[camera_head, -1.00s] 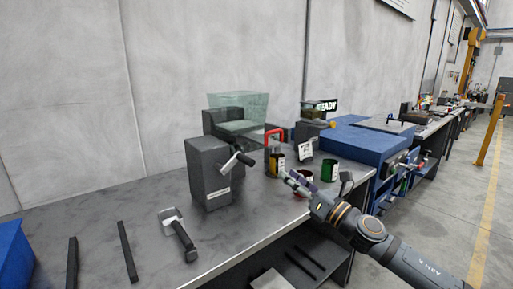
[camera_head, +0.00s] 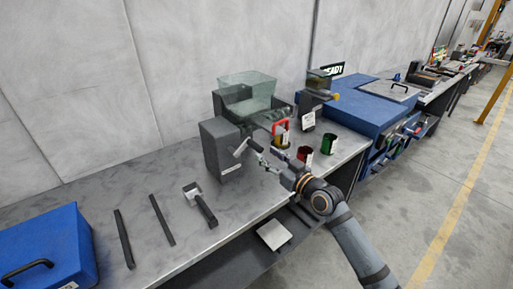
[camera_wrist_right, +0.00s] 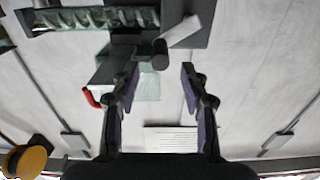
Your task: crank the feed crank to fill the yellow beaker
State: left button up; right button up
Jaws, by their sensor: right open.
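The feed crank (camera_head: 241,147) is a dark handle with a light metal arm on the side of a grey box (camera_head: 220,152). My right gripper (camera_head: 264,158) is open and empty, just right of the crank in the head view. In the right wrist view my right gripper (camera_wrist_right: 158,85) has its two fingers apart, and the crank's dark round grip (camera_wrist_right: 160,54) shows just beyond the gap between them. The yellow beaker (camera_head: 283,142) stands behind the gripper, partly hidden by a red handle. My left gripper is not in view.
A red beaker (camera_head: 304,155) and a green beaker (camera_head: 328,144) stand right of the yellow one. A clear hopper (camera_head: 247,92) is behind the box. A loose handled tool (camera_head: 201,204) and dark bars lie on the bench; a blue case (camera_head: 45,250) is at left.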

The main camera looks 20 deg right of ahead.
aim_at(256, 147)
jog(key=x, duration=0.6)
jog(key=shift+w+a+p, duration=0.15)
jog(key=shift+w+p, duration=0.15)
jog(key=shift+w, duration=0.05)
grip_shut()
